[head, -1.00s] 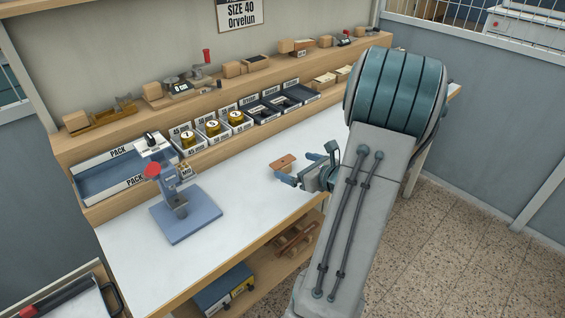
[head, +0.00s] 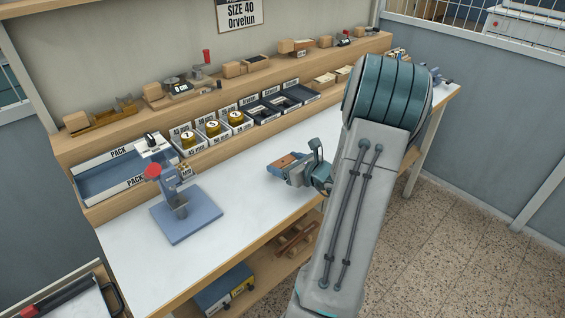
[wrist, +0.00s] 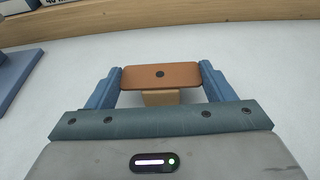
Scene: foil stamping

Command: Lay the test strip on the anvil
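The test strip looks like a brown plate with a dark dot at its middle. It shows in the wrist view (wrist: 160,76) and in the head view (head: 287,161), above a small wooden block (wrist: 160,98) on the bench. My gripper (wrist: 160,78) has its blue fingers wide apart, one at each end of the strip. I cannot tell whether they touch it. The blue stamping press (head: 187,219), with a red knob, stands to the left on the bench in the head view. Its anvil, low under the head, is small and hard to make out.
Behind the press lies a blue PACK tray (head: 105,182). Labelled bins with gold rolls (head: 212,129) and dark bins (head: 272,108) line the back of the bench. The white bench top (head: 235,195) between press and gripper is clear.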

